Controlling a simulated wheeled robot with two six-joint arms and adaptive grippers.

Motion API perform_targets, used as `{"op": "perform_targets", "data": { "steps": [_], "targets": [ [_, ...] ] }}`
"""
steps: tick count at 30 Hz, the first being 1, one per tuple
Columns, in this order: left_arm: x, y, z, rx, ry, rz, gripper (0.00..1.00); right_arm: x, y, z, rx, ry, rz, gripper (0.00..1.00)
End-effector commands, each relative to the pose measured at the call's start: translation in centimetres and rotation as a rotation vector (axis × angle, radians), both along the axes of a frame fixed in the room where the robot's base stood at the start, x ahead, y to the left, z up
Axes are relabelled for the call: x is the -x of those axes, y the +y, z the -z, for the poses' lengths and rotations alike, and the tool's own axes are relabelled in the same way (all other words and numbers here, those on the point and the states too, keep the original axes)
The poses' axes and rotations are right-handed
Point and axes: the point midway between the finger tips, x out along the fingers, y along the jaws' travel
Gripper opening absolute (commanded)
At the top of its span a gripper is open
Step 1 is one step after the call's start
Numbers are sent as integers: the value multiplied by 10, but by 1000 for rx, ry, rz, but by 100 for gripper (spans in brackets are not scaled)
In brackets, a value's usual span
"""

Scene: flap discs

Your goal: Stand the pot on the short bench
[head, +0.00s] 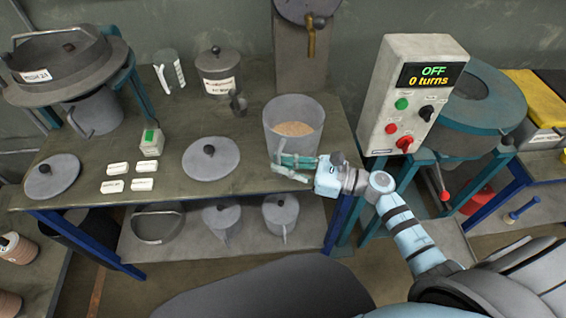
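A grey pot (306,112) filled with tan grain stands upright and without a lid near the right front of the main bench (230,118). My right gripper (275,166) is at the pot's near side, low by the bench's front edge, with its fingers pointing left. Its two fingers show a gap between them. A grey strip by the fingertips may be the pot's handle, but I cannot tell whether the fingers grip it. My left gripper is out of view. Which surface is the short bench is unclear; a surface with a yellow-lidded box (542,100) stands at the right.
A control box (409,100) reading "OFF, 0 turns" and a teal-rimmed drum (485,100) stand right of the pot. A lid (211,158), white blocks (117,168) and a lidded canister (218,70) share the bench. Several grey vessels sit on the lower shelf (185,238).

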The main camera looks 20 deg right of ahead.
Motion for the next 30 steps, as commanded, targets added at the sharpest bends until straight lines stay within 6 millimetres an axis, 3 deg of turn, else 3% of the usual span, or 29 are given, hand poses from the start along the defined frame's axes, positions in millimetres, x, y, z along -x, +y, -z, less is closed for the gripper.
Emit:
{"op": "perform_targets", "data": {
  "steps": [1,3,4,14,19,24,30],
  "targets": [
    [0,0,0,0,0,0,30,0,0,0,-1,1,0,19],
    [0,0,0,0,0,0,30,0,0,0,-1,1,1,30],
    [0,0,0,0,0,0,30,0,0,0,-1,1,1,31],
    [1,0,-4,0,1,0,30,0,0,-4,-1,1,1,31],
    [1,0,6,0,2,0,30,16,-22,1,6,2,0,31],
    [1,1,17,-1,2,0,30,45,-60,3,7,6,-1,31],
    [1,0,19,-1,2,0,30,68,-92,-1,3,4,-1,31]
  ]
}}
